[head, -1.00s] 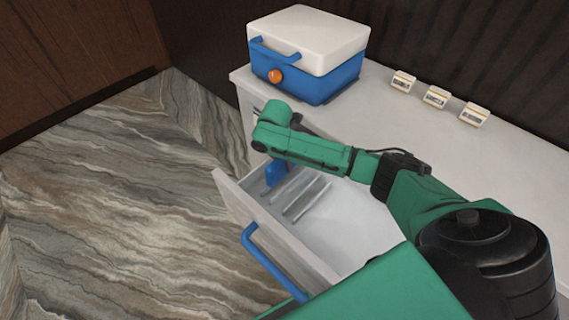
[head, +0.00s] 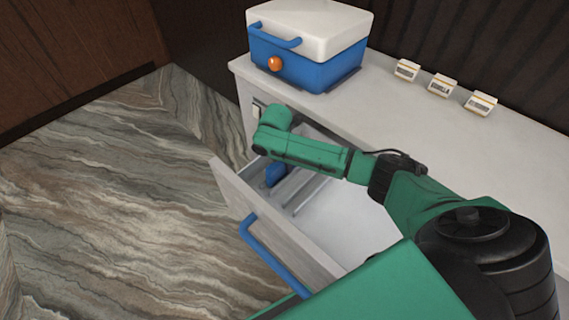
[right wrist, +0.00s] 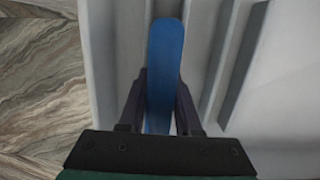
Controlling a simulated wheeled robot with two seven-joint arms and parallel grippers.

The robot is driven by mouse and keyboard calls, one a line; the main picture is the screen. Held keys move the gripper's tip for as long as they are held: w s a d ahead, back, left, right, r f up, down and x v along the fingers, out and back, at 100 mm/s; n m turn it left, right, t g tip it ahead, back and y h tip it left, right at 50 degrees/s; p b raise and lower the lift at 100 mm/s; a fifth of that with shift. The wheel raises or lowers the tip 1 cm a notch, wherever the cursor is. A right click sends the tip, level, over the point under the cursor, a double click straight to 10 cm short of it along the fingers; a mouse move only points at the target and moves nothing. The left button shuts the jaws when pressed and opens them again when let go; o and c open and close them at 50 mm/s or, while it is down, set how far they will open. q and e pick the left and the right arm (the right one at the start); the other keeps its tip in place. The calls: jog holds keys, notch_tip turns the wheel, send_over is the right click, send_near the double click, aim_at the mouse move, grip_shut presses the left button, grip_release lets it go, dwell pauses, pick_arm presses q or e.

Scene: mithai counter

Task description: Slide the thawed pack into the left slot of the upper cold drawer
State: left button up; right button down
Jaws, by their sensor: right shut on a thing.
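The blue pack (right wrist: 165,65) stands on edge in the grip of my right gripper (right wrist: 160,95), which is shut on it. In the head view the pack (head: 275,174) shows low beside my right wrist, inside the open upper drawer (head: 235,192). In the right wrist view it lines up with the leftmost channel, between the drawer's left side wall and the first pale divider (right wrist: 196,60). I cannot tell whether its lower edge touches the drawer floor. My right fingers are hidden in the head view by my arm. My left gripper is not in view.
A blue cooler box (head: 310,68) with a white lid stands on the white counter (head: 400,110) above the drawer. Several small label cards (head: 441,85) stand along the counter's back. The drawer has a blue handle (head: 268,255). The drawer's right part is empty.

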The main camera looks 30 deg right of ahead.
jog(key=shift+s+a+f, duration=0.1)
jog(key=shift+s+f, duration=0.25)
jog(key=shift+f, duration=0.1)
jog(key=c, duration=0.5)
grip_release()
jog(key=shift+f, duration=0.1)
jog(key=r, duration=0.5)
jog(key=a+r, duration=0.1)
jog(key=r, duration=0.4)
jog(key=a+r+p, duration=0.1)
jog(key=r, duration=0.4)
jog(key=shift+a+r, duration=0.1)
jog(key=shift+r, duration=0.15)
